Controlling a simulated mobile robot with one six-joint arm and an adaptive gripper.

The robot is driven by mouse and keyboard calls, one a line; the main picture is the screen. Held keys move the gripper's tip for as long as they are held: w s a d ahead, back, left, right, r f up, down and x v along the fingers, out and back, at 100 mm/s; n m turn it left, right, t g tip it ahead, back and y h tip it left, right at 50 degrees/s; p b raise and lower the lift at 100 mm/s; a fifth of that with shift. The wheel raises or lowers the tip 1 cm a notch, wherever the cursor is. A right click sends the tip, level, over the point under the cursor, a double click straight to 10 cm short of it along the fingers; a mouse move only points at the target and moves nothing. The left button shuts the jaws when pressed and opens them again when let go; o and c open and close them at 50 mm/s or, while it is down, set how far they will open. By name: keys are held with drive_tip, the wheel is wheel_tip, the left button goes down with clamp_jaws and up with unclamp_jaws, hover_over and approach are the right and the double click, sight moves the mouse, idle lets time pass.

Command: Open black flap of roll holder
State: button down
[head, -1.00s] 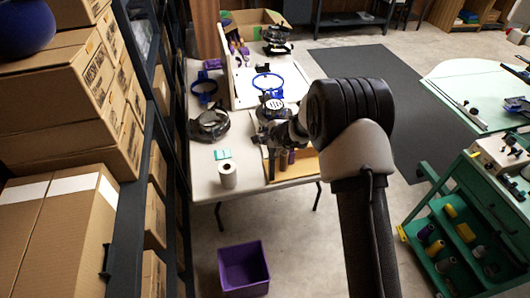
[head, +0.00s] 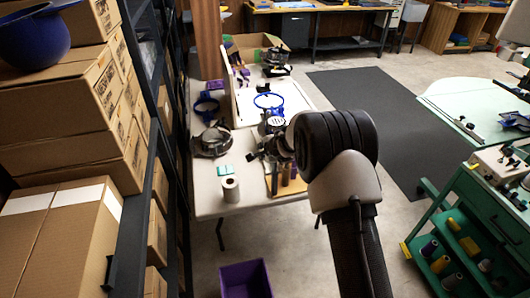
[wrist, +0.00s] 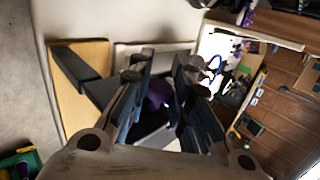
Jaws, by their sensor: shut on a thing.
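My gripper (head: 268,152) is low over the front right of the table, seen small and partly hidden by my arm in the head view. In the wrist view its two dark fingers (wrist: 164,85) stand apart on a dark piece that seems to be the black flap. A flat black bar (wrist: 82,75) runs to the left finger over a tan wooden board (wrist: 92,52). A purple thing (wrist: 155,97) shows between the fingers, with a pale frame around it. The fingers hide the exact grip, and I cannot tell how far the flap is open.
A purple bin (head: 246,278) stands on the floor. Shelves with cartons (head: 60,85) close the left side; a green cart (head: 485,205) stands right.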

drive_tip(key=c, duration=1.5)
unclamp_jaws()
drive_tip(key=shift+s, duration=0.1)
drive_tip(key=shift+o, duration=0.2)
drive_tip(key=shift+r, duration=0.2)
drive_tip(key=v, duration=1.1)
drive_tip(key=shift+s+r, duration=0.2)
drive_tip(key=shift+s, duration=0.15)
drive_tip(key=shift+d, duration=0.1)
